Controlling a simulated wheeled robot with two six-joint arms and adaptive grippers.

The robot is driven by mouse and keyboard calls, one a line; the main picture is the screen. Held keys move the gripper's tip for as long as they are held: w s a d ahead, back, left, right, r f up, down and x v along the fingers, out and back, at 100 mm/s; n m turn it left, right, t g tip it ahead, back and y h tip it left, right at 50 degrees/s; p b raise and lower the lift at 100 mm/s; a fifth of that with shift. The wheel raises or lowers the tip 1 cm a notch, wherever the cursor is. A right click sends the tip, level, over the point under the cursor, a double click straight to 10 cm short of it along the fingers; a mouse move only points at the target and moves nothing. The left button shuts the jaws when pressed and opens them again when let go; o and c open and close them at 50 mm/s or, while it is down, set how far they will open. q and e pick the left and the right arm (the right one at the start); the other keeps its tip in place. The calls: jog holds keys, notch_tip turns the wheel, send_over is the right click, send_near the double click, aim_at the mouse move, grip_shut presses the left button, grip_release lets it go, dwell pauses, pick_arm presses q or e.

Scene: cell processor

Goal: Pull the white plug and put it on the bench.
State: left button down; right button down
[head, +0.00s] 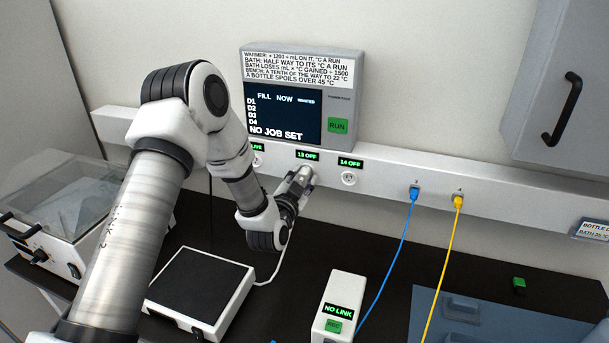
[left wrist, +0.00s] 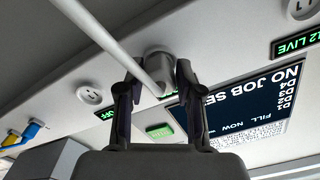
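The white plug (left wrist: 158,62) sits in a wall socket, with its thick white cable crossing the left wrist view toward the upper left. My left gripper (left wrist: 156,78) has one finger on each side of the plug, with its fingers apart. I cannot tell whether the tips touch the plug. In the head view my left gripper (head: 301,178) reaches the rail at the socket under the "13 OFF" label (head: 307,155) and mostly hides the plug. The black bench (head: 290,290) lies below. My right gripper is not in view.
A white-framed plate device (head: 201,288) stands on the bench, with a white cable (head: 270,273) beside it. A "NO LINK" box (head: 339,307) stands to the right. Blue (head: 401,247) and yellow (head: 446,262) cables hang from the rail. The screen panel (head: 283,112) is above.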

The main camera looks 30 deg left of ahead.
pick_arm(q)
jog(key=shift+s+f, duration=0.1)
jog(key=shift+s+d, duration=0.1)
jog(key=shift+v, duration=1.1)
